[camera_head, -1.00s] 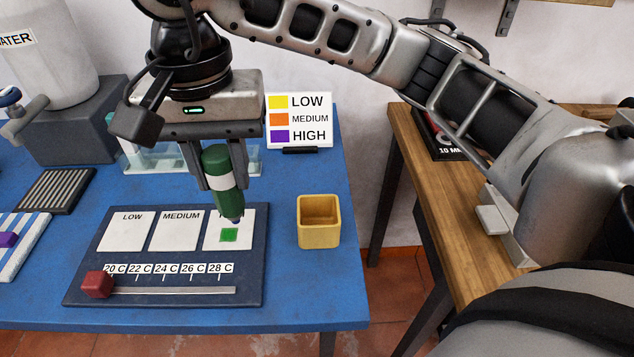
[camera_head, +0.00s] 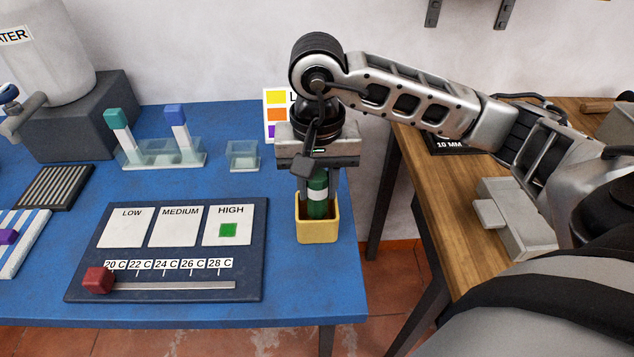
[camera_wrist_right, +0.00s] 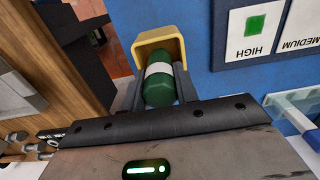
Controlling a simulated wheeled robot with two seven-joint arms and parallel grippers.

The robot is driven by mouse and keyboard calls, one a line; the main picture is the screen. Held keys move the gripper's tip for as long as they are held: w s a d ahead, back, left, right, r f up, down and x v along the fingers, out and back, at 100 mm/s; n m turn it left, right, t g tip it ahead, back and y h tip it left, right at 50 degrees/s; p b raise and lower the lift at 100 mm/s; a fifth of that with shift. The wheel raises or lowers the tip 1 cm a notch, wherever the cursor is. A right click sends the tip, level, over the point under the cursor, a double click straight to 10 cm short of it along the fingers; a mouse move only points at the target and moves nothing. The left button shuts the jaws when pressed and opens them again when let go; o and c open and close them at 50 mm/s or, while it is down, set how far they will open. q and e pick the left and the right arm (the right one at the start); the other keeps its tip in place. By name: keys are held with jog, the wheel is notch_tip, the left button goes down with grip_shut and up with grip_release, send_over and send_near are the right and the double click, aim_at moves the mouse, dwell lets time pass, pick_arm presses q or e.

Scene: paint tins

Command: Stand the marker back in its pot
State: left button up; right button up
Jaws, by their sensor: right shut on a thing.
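The marker (camera_head: 318,193) is a thick green cylinder with a white band. It stands upright with its lower end inside the yellow pot (camera_head: 318,231), whose front wall hides the tip. My right gripper (camera_head: 318,196) is shut on the marker from above, its fingers at the pot's mouth. In the right wrist view the marker (camera_wrist_right: 159,88) sits between the fingers, with the pot (camera_wrist_right: 149,45) around its far end. I cannot tell whether the marker touches the pot's floor. My left gripper is not in view.
Left of the pot lies a dark board (camera_head: 180,290) with LOW, MEDIUM and HIGH cards and a red slider knob (camera_head: 97,281). A green mark (camera_head: 228,230) is on the HIGH card. A clear rack (camera_head: 160,158) stands behind. The table's right edge is close to the pot.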

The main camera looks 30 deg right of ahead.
aim_at(316, 174)
jog(key=shift+f, duration=0.35)
jog(key=shift+f+b, duration=0.35)
jog(key=shift+b, duration=0.15)
jog(key=o, duration=1)
jog(key=shift+r, duration=0.1)
jog(key=shift+c, duration=0.2)
jog(key=shift+r+p, duration=0.25)
jog(key=shift+p, duration=0.5)
jog(key=shift+w+r, duration=0.1)
jog(key=shift+r, duration=0.15)
notch_tip(316, 174, up, 4)
jog(key=shift+f+b, duration=0.1)
jog(key=shift+b, duration=0.55)
pick_arm(q)
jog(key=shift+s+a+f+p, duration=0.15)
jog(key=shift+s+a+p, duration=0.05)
jog(key=shift+p, duration=0.95)
pick_arm(e)
notch_tip(316, 174, up, 11)
